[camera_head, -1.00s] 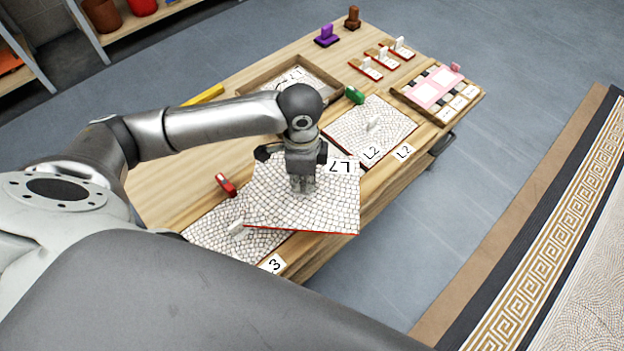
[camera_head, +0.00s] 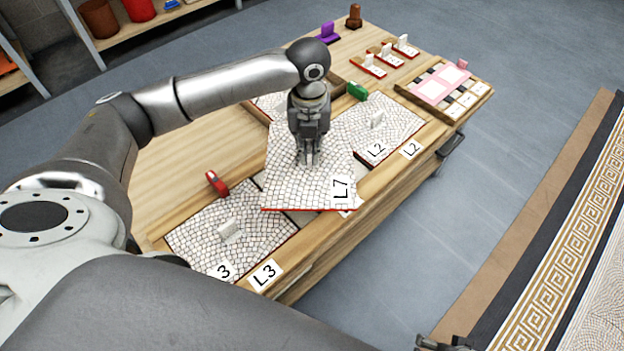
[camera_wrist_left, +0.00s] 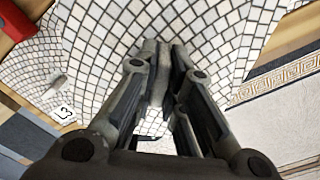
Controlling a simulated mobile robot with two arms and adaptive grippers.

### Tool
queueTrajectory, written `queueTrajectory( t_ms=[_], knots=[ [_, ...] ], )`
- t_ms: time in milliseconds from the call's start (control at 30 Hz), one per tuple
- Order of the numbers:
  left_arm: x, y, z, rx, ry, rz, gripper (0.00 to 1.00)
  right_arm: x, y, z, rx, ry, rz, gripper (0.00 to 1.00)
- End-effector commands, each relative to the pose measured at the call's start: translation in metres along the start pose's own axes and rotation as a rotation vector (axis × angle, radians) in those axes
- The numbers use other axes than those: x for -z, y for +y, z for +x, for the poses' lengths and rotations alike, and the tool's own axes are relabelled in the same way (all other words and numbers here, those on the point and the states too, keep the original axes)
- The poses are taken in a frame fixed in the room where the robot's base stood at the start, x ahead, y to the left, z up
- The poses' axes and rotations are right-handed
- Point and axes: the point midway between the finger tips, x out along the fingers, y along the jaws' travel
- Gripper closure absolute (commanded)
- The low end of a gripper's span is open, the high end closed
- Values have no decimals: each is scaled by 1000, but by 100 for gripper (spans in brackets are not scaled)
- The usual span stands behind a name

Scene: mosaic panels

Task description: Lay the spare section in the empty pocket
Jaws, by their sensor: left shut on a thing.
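My left gripper (camera_head: 308,162) is shut on the upright grip of a mosaic section marked L7 (camera_head: 285,190). The section is white stone-patterned with a red edge, held over the bench between two laid sections. It has turned so its L7 label faces the right. Under it, a strip of grey pocket floor (camera_head: 300,218) shows; most of the pocket is hidden. In the left wrist view the fingers (camera_wrist_left: 168,62) close over the section's mosaic face (camera_wrist_left: 220,30). A dark part at the bottom edge of the head view looks like my right gripper (camera_head: 445,343), mostly cut off.
The L3 section (camera_head: 255,215) lies left of the pocket, the L2 section (camera_head: 395,125) right; both have upright white grips. Red (camera_head: 217,183) and green (camera_head: 357,91) clamps stand at the back rail.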

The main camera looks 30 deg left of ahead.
Motion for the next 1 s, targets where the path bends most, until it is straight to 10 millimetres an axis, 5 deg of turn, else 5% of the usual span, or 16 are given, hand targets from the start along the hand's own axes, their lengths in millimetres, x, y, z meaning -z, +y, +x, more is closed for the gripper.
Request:
queueTrajectory(
  t_ms=[600,767,1000],
  knots=[
    [-40,-6,6,2,-2,765,100,5,3,-72,-9,50,6,14],
    [-42,-6,8,2,-1,819,100,3,3,-76,-9,51,6,14],
    [-42,-6,44,2,2,825,100,0,3,-66,-9,51,7,14]
  ],
)
